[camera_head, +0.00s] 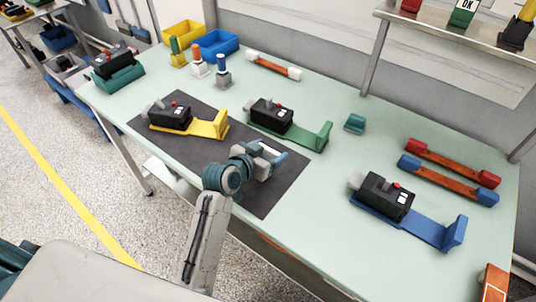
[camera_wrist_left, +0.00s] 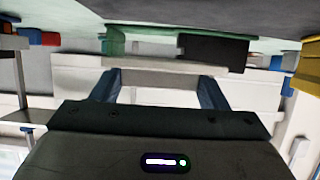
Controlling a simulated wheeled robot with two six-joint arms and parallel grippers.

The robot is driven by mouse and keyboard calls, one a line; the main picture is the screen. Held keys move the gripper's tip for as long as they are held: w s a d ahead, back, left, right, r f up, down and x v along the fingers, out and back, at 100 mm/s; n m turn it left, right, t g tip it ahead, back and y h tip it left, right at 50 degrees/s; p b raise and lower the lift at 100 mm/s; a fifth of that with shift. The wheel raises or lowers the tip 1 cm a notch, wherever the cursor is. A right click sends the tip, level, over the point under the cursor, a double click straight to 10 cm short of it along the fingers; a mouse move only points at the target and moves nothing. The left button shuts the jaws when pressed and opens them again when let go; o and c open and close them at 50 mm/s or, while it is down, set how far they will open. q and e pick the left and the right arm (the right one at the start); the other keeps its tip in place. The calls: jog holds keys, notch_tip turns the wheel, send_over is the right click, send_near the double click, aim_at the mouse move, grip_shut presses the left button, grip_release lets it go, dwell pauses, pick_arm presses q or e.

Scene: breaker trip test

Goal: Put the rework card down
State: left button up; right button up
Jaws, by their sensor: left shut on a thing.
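My left gripper (camera_head: 272,158) is over the dark mat (camera_head: 285,195), in front of the green cradle. It is shut on a thin, pale piece that looks like the rework card (camera_head: 269,148). In the left wrist view the card (camera_wrist_left: 165,64) shows nearly edge-on, as a pale strip between the two blue fingers (camera_wrist_left: 165,90). Its face and any print on it cannot be made out. I cannot tell whether it touches the mat. My right gripper is not in view.
Black breakers sit in a yellow cradle (camera_head: 208,128), a green cradle (camera_head: 313,137) and a blue cradle (camera_head: 430,232). Red-ended (camera_head: 452,162) and blue-ended (camera_head: 449,180) bars lie at right. Bins (camera_head: 220,43) stand at the back. The mat's front part is bare.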

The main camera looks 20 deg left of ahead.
pick_arm(q)
notch_tip(320, 180, down, 2)
jog(key=shift+f, duration=0.35)
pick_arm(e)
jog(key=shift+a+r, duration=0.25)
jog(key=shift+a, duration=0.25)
pick_arm(q)
jog(key=shift+s+f, duration=0.25)
jog(key=shift+f, duration=0.3)
jog(key=o, duration=0.9)
jog(key=shift+f, duration=0.2)
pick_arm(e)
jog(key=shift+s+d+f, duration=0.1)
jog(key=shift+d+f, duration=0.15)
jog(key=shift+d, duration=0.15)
pick_arm(q)
jog(key=shift+o, duration=0.2)
jog(key=shift+r, duration=0.6)
jog(key=v, duration=0.5)
jog(key=b+v, duration=0.1)
jog(key=v, duration=0.4)
jog(key=shift+s+a+r, duration=0.25)
jog(key=shift+r, duration=0.15)
jog(key=shift+s+a+r+b, duration=0.15)
jog(key=shift+s+r+b, duration=0.15)
jog(key=shift+s, duration=0.15)
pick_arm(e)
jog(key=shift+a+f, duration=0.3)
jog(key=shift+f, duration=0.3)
